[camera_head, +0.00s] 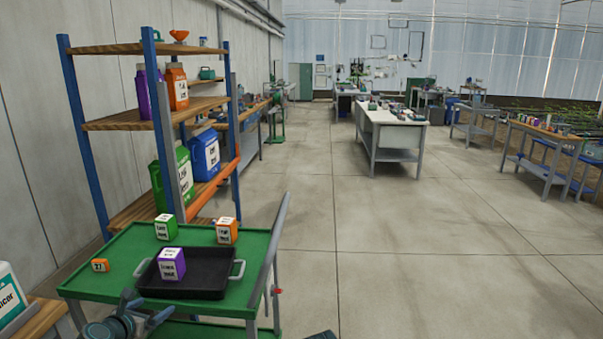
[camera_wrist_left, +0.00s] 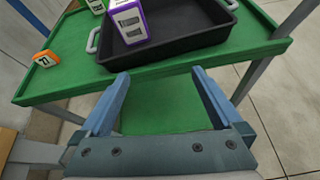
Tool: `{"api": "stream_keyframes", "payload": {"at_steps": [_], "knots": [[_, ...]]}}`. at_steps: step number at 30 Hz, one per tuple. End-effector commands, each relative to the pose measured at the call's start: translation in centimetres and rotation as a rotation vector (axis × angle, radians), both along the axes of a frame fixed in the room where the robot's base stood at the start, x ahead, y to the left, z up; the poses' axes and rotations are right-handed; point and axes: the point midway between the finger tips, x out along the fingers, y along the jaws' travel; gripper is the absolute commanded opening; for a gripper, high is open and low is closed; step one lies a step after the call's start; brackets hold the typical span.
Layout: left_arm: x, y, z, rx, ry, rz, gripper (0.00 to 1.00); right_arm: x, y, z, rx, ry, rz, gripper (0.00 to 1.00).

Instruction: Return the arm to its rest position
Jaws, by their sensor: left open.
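My left gripper (camera_head: 150,306) is at the near edge of the green cart, low in the head view. In the left wrist view its two blue-grey fingers (camera_wrist_left: 160,76) are spread apart with nothing between them. The gripper is near the cart's front edge, on the near side of the black tray.
The green cart (camera_head: 100,279) bears a black tray (camera_head: 212,284) with a purple-and-white box (camera_head: 171,264) in it. Green (camera_head: 165,227) and orange (camera_head: 227,230) boxes and a small orange tag (camera_head: 100,265) are around it. A shelf rack (camera_head: 85,150) stands behind. Open floor (camera_head: 430,270) is to the right.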

Motion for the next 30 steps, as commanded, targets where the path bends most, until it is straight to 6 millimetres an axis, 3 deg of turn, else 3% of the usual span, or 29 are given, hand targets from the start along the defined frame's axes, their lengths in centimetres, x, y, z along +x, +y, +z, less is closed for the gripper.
{"api": "stream_keyframes", "payload": {"at_steps": [8,14,17,21,24,30], "knots": [[0.2,-6.6,-2.1,0.235,0.079,-0.263,1.00,0.0,0.0,0.0,0.000,0.000,0.000,0.50],[-1.0,-14.2,-4.8,0.531,0.146,-0.623,1.00,0.0,0.0,0.0,0.000,0.000,0.000,0.50],[-2.7,-19.3,-6.8,0.744,0.174,-0.904,1.00,0.0,0.0,0.0,0.000,0.000,0.000,0.50],[-6.8,-25.9,-9.6,1.082,0.175,-1.396,1.00,0.0,0.0,0.0,0.000,0.000,0.000,0.50],[-10.1,-29.1,-11.0,1.288,0.146,-1.742,1.00,0.0,0.0,0.0,0.000,0.000,0.000,0.50],[-15.2,-32.3,-12.2,1.549,0.057,-2.294,1.00,0.0,0.0,0.0,0.000,0.000,0.000,0.50]]}}
